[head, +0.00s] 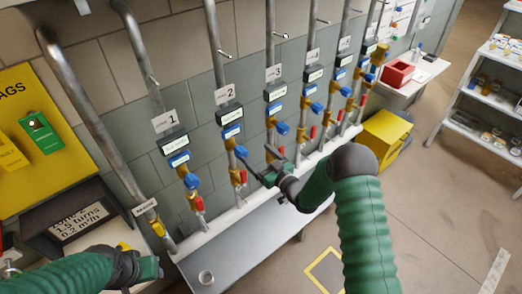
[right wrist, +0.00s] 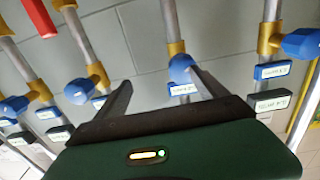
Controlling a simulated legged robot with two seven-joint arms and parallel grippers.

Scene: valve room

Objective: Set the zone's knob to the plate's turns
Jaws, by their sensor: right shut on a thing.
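A row of upright pipes carries blue knobs and number plates. The blue knob on pipe 2 (head: 241,151) sits between the fingers of my right gripper (head: 257,160). My right gripper is shut on this knob; it also shows between the fingers in the right wrist view (right wrist: 181,68). The number plate 2 (head: 224,94) hangs above it. A dark-framed plate (head: 82,222) at lower left reads 1.5 turns and 0.2 m³/h; its top line is hard to read. My left gripper (head: 150,268) is low at the left, away from the pipes; its fingers are unclear.
Pipe 1's blue knob (head: 191,181) and pipe 3's knob (head: 281,127) stand close on either side. Red handles (head: 198,204) are below. A grey bench (head: 250,240) runs under the pipes. A yellow box (head: 384,135) and a shelf (head: 492,95) stand right.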

